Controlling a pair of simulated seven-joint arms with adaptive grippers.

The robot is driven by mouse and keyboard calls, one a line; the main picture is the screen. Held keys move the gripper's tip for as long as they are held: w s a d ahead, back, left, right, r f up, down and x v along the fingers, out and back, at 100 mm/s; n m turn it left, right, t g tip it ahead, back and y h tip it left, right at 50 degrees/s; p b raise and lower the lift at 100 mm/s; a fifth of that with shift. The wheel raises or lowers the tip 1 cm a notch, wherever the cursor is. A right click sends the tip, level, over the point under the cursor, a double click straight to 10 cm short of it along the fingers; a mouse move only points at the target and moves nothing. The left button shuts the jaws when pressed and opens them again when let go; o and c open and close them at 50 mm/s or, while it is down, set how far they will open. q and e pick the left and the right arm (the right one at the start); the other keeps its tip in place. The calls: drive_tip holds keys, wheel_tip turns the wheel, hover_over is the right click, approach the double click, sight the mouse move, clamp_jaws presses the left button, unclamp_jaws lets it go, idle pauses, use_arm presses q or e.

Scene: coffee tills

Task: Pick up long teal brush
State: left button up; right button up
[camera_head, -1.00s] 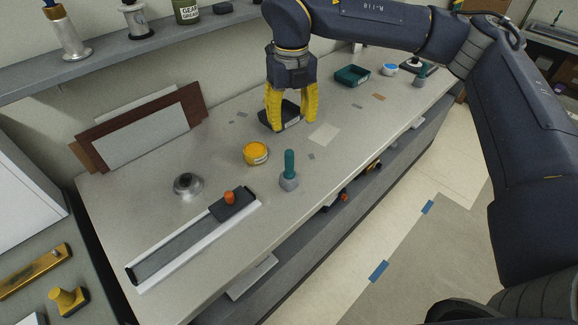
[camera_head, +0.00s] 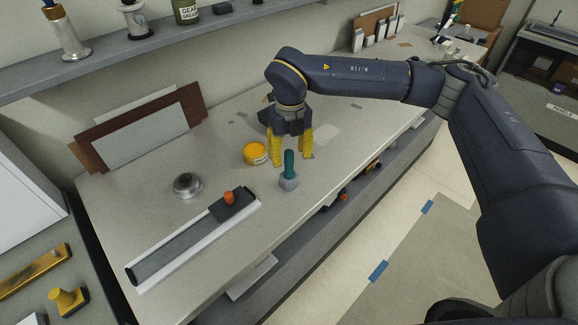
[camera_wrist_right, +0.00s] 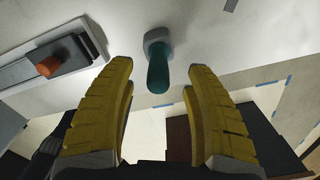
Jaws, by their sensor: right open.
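The brush, with a long teal handle and a grey base (camera_head: 289,167), stands upright on the workbench near its front edge. In the right wrist view the brush handle (camera_wrist_right: 158,73) points toward me, centred ahead of the gap between the fingers. My right gripper (camera_head: 291,162) has yellow fingers, open and empty, just behind the brush in the head view. The fingers also show spread in the right wrist view (camera_wrist_right: 161,75). The handle does not appear gripped. My left gripper is not in view.
A yellow round tin (camera_head: 255,153) stands close left of the right gripper. A silver knob-like weight (camera_head: 187,185) and a long rail with an orange knob (camera_head: 190,242) lie further left. Brown and grey panels (camera_head: 140,130) lean on the wall. A shelf (camera_head: 110,50) runs above.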

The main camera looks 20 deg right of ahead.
sight(289, 164)
drive_tip(key=shift+w+a+f, duration=0.1)
drive_tip(key=shift+f, duration=2.05)
clamp_jaws()
